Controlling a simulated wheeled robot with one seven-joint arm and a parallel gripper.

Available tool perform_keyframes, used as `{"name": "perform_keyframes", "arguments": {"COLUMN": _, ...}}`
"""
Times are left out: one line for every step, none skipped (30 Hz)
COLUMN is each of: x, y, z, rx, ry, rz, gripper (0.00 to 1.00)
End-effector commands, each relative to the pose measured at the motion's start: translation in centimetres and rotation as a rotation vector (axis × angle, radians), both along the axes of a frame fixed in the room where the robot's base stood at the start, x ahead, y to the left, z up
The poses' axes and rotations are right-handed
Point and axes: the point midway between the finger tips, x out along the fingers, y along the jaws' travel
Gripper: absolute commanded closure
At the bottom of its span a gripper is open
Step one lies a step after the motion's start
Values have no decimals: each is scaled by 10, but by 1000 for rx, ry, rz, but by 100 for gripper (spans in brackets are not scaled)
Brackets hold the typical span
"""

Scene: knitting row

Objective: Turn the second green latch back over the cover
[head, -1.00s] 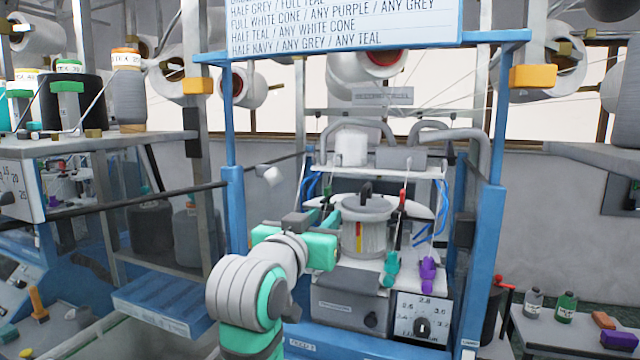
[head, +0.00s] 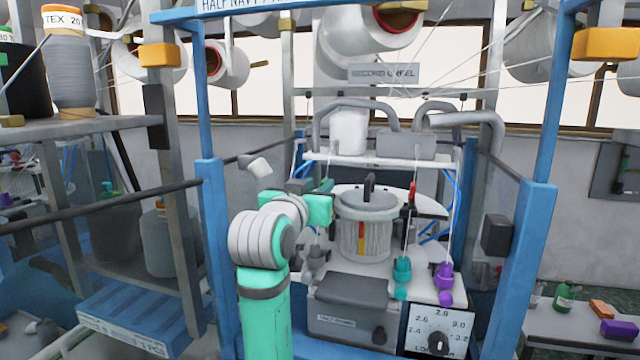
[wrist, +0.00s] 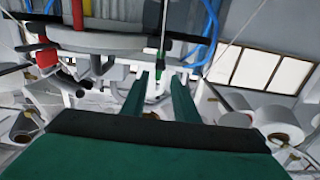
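The knitting machine's round cover (head: 366,203) sits on a white ribbed cylinder (head: 362,238) with a black knob on top. A red latch (head: 407,200) stands at its right. In the wrist view the cover's rim (wrist: 95,40) runs across the upper left, with the red latch (wrist: 45,57) at far left. A small green latch (wrist: 165,48) is just beyond my fingertips, in line with their gap. My gripper (wrist: 160,82) is open, its two dark green fingers apart with nothing between them. In the head view my gripper (head: 317,187) is left of the cover; the green latch cannot be told from the fingers there.
Teal (head: 401,278) and purple (head: 445,283) pegs stand at the machine's front right, above a dial (head: 438,341). Blue frame posts (head: 534,260) flank the machine. Thin yarns and blue tubes (wrist: 207,35) run near the cover. A grey box (head: 350,290) is in front.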

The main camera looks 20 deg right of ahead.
Motion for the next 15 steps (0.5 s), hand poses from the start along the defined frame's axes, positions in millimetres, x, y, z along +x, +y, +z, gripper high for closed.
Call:
{"name": "perform_keyframes", "arguments": {"x": 5, "y": -6, "z": 0, "rx": 1, "ry": 1, "rz": -2, "gripper": 73}}
{"name": "perform_keyframes", "arguments": {"x": 9, "y": -7, "z": 0, "rx": 0, "ry": 1, "rz": -2, "gripper": 73}}
{"name": "perform_keyframes", "arguments": {"x": 12, "y": -9, "z": 1, "rx": 0, "ry": 0, "rz": -1, "gripper": 73}}
{"name": "perform_keyframes", "arguments": {"x": 15, "y": -9, "z": 1, "rx": -1, "ry": -1, "rz": 0, "gripper": 73}}
{"name": "perform_keyframes", "arguments": {"x": 18, "y": -10, "z": 1, "rx": -1, "ry": -1, "rz": 2, "gripper": 73}}
{"name": "perform_keyframes", "arguments": {"x": 21, "y": -9, "z": 1, "rx": -1, "ry": -1, "rz": 5, "gripper": 73}}
{"name": "perform_keyframes", "arguments": {"x": 22, "y": -9, "z": 1, "rx": 0, "ry": -1, "rz": 6, "gripper": 73}}
{"name": "perform_keyframes", "arguments": {"x": 24, "y": -9, "z": 1, "rx": 1, "ry": -1, "rz": 8, "gripper": 73}}
{"name": "perform_keyframes", "arguments": {"x": 25, "y": -9, "z": 0, "rx": 1, "ry": -1, "rz": 9, "gripper": 73}}
{"name": "perform_keyframes", "arguments": {"x": 26, "y": -9, "z": 0, "rx": 1, "ry": -1, "rz": 9, "gripper": 73}}
{"name": "perform_keyframes", "arguments": {"x": 27, "y": -10, "z": 0, "rx": 0, "ry": -1, "rz": 9, "gripper": 73}}
{"name": "perform_keyframes", "arguments": {"x": 27, "y": -11, "z": 0, "rx": 0, "ry": -1, "rz": 8, "gripper": 73}}
{"name": "perform_keyframes", "arguments": {"x": 27, "y": -11, "z": 0, "rx": 0, "ry": -1, "rz": 7, "gripper": 73}}
{"name": "perform_keyframes", "arguments": {"x": 26, "y": -12, "z": 0, "rx": 0, "ry": -1, "rz": 7, "gripper": 73}}
{"name": "perform_keyframes", "arguments": {"x": 26, "y": -13, "z": 0, "rx": 0, "ry": -1, "rz": 5, "gripper": 73}}
